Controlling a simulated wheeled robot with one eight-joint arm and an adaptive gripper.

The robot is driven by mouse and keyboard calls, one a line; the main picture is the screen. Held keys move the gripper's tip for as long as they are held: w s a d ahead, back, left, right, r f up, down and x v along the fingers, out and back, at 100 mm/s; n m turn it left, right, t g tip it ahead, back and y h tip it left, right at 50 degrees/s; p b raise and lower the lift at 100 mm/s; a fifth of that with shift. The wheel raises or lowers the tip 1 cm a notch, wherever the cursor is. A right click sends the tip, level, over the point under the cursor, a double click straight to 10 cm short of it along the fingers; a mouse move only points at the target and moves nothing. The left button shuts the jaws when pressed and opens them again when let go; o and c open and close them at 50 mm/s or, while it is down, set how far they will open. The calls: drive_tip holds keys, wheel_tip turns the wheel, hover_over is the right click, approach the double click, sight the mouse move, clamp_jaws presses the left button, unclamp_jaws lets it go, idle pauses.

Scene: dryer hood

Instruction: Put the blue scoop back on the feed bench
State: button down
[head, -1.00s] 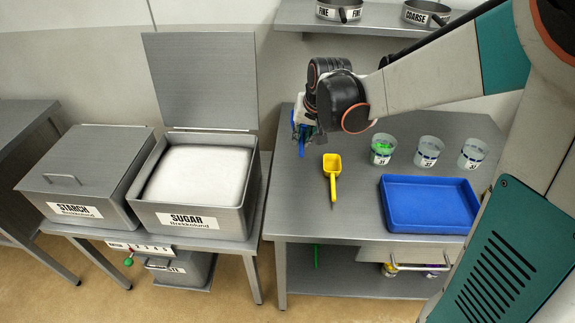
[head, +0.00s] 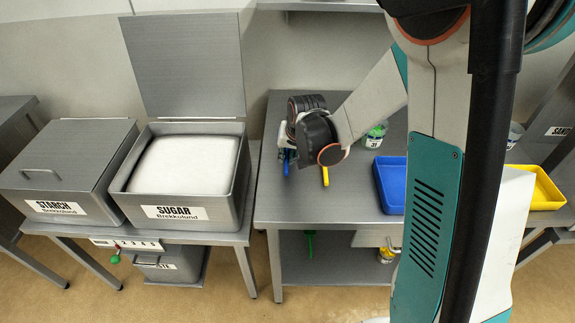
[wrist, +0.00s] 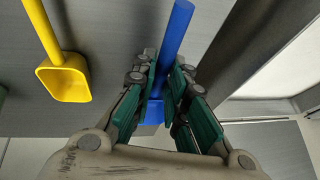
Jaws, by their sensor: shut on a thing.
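My gripper (head: 288,150) is over the left part of the grey metal bench (head: 350,194); I cannot tell whether this is the feed bench. In the wrist view my gripper (wrist: 166,100) is shut on the blue scoop, with its long handle (wrist: 176,35) running up between the fingers. The scoop's bowl (wrist: 150,112) is mostly hidden behind the fingers. In the head view only a bit of the blue scoop (head: 286,163) shows below my gripper. Whether it touches the bench top is unclear.
A yellow scoop (wrist: 64,78) lies beside the blue one. A blue tray (head: 391,187) and a cup (head: 375,136) stand to the right. The open SUGAR bin (head: 185,196) and lidded STARCH bin (head: 65,170) are on the left. A yellow tray (head: 546,192) is at far right.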

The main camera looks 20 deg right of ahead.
drive_tip(key=shift+f+b, duration=0.6)
drive_tip(key=shift+f, duration=1.35)
drive_tip(key=shift+f, duration=0.2)
drive_tip(key=c, duration=1.6)
unclamp_jaws()
drive_tip(key=shift+r, duration=0.2)
